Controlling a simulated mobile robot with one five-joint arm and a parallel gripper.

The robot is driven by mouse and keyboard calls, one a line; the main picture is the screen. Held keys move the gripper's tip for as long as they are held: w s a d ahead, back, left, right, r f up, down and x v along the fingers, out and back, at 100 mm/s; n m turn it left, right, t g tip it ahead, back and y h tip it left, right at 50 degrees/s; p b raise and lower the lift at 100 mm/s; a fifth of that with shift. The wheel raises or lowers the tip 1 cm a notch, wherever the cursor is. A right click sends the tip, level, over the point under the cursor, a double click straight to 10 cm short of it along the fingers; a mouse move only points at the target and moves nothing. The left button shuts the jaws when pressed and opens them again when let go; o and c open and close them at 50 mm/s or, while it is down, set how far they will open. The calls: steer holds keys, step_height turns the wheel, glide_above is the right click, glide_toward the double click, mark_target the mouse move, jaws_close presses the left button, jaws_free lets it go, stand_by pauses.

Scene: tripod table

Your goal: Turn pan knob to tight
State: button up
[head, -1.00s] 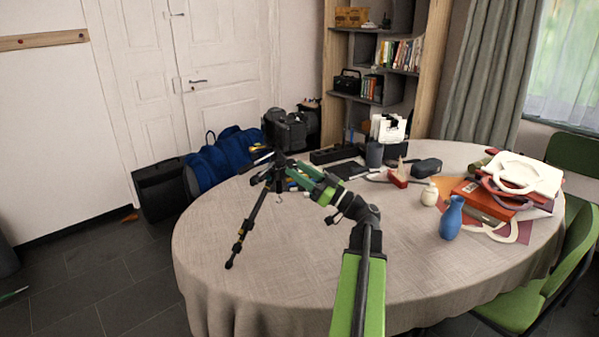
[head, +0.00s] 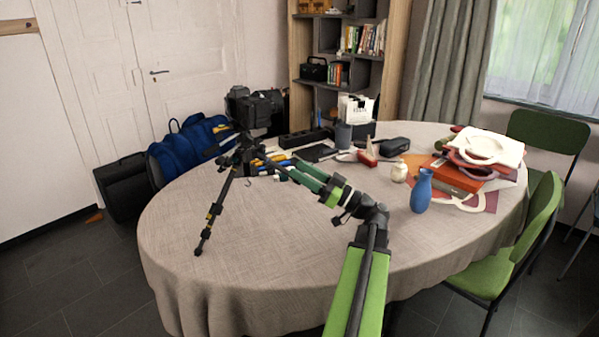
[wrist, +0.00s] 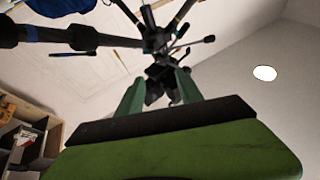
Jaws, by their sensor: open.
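A black tripod (head: 233,170) with spread legs stands on the round table (head: 260,250), towards its left side. My gripper (head: 284,170) reaches left toward the tripod head, just to its right. The wrist view shows my green fingers apart and my gripper (wrist: 158,80) open. The dark tripod head (wrist: 160,68) lies beyond and partly between the fingertips. Small dark knobs or levers (wrist: 209,39) stick out from it. I cannot tell which is the pan knob or whether a finger touches anything.
A dark camera-like object (head: 255,108) shows behind or above the tripod head. Pens and black items lie near the tripod. A blue vase (head: 422,191), a white jar (head: 399,171) and a pile of books (head: 462,175) stand at right. The table's front is clear.

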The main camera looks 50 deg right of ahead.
step_height(320, 180, up, 8)
steer(key=g+p, duration=0.4)
steer(key=p, duration=1.2)
steer(key=g+h+p, duration=0.2)
steer(key=g+p, duration=0.3)
steer(key=p, duration=1)
glide_toward(264, 147)
steer(key=shift+n, duration=0.3)
steer(key=b+x, duration=0.6)
steer(key=x, duration=0.1)
steer(key=shift+w+f+b, duration=0.2)
steer(key=shift+f+b, duration=0.1)
steer(key=shift+w+a, duration=0.1)
steer(key=shift+w, duration=0.3)
steer(key=shift+c, duration=0.3)
jaws_close()
